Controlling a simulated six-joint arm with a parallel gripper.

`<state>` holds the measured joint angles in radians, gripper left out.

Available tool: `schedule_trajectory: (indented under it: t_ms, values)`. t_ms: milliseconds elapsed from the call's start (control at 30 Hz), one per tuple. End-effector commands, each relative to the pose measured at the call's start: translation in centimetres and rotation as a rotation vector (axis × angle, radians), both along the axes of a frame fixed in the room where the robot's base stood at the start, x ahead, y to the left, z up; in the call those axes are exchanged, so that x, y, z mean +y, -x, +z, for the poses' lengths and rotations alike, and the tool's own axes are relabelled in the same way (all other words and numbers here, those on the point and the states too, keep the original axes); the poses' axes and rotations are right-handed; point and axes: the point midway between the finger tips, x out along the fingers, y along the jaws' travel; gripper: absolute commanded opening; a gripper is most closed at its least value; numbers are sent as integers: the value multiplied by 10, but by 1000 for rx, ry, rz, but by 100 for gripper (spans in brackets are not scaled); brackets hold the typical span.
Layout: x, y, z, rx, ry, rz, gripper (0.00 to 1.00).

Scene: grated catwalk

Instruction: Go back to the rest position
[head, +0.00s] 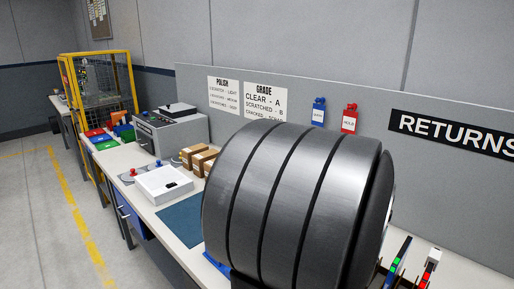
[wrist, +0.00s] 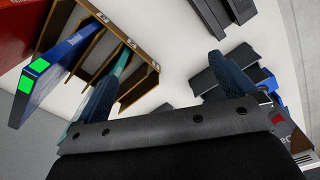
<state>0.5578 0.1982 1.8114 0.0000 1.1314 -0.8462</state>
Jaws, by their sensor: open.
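My gripper (wrist: 164,74) shows in the wrist view, with its two dark blue ribbed fingers spread apart. Nothing is seen between the fingertips but the white bench top and part of a wooden slotted rack (wrist: 140,90). The rack lies at the left finger, and I cannot tell whether they touch. A blue case with a green square (wrist: 40,80) stands in the rack on the left. In the head view, my large dark arm link fills the middle and hides the gripper and much of the bench.
In the head view, a white tray (head: 151,190), brown boxes (head: 190,155), a grey machine (head: 172,133) and coloured bins (head: 100,140) line the bench. A blue mat (head: 182,222) is bare where it shows. A grey panel (head: 230,82) stands behind. The left floor is clear.

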Motion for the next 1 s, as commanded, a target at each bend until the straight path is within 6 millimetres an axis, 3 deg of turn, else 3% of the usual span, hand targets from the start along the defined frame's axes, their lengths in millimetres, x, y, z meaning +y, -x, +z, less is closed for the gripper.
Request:
schedule_trajectory:
  t_ms: [200,500,700,1000]
  values:
    - [16,-40,16,-1,1,64,100]
    - [40,-81,35,0,0,129,100]
    - [48,-93,42,0,-1,149,100]
    - [49,-95,43,0,0,151,100]
